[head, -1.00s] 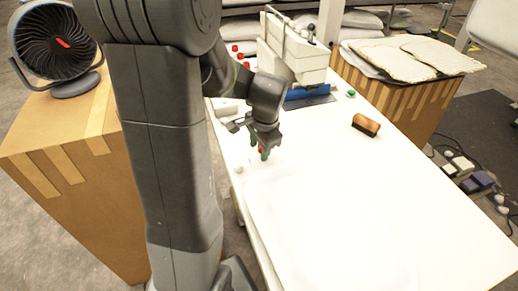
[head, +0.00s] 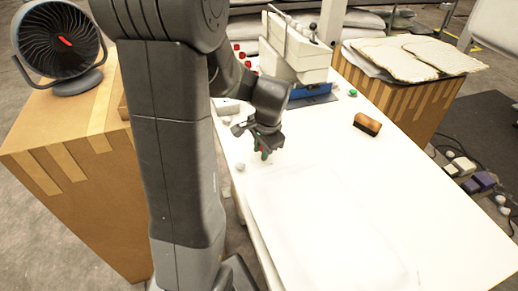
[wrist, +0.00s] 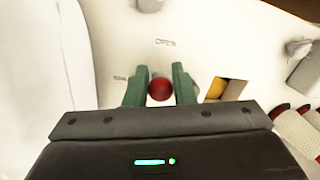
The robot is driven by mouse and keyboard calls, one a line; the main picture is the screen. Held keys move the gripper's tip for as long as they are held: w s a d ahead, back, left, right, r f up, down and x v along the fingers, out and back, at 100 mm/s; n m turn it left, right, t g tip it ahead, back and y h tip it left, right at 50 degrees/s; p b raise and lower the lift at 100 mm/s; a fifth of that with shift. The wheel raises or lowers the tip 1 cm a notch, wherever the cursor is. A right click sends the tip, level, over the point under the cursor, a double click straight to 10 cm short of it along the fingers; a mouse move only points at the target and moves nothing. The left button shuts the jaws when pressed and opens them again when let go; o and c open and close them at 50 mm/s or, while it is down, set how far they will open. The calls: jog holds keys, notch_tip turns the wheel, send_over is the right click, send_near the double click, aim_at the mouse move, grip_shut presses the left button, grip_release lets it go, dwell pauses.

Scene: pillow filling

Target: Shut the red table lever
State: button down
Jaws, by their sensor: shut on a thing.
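The red lever knob (wrist: 160,89) sits between the two green fingers of my gripper (wrist: 158,88) in the wrist view, and the fingers are shut on it. In the head view my gripper (head: 263,154) is low over the left edge of the white table (head: 330,152), pointing down. The lever's shaft is hidden. Small printed labels (wrist: 165,42) lie on the white surface near the knob; I cannot read them surely.
A brown brush (head: 367,125) lies on the table to the right. A small pale round object (head: 240,168) sits by the left edge. The front of the table holds a flat white cloth (head: 340,235).

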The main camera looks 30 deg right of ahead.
jog(key=shift+d+r+n, duration=0.15)
jog(key=shift+d+n, duration=0.35)
jog(key=shift+n, duration=0.4)
jog(key=shift+d+r+n, duration=0.1)
jog(key=shift+d+n, duration=0.35)
jog(key=shift+n, duration=0.45)
jog(key=c, duration=1.6)
grip_release()
jog(key=o, duration=0.3)
jog(key=shift+w+a, duration=0.1)
jog(key=shift+w, duration=0.05)
jog(key=shift+o, duration=0.2)
jog(key=shift+w+f, duration=0.1)
jog(key=shift+f, duration=0.05)
jog(key=shift+s, duration=0.2)
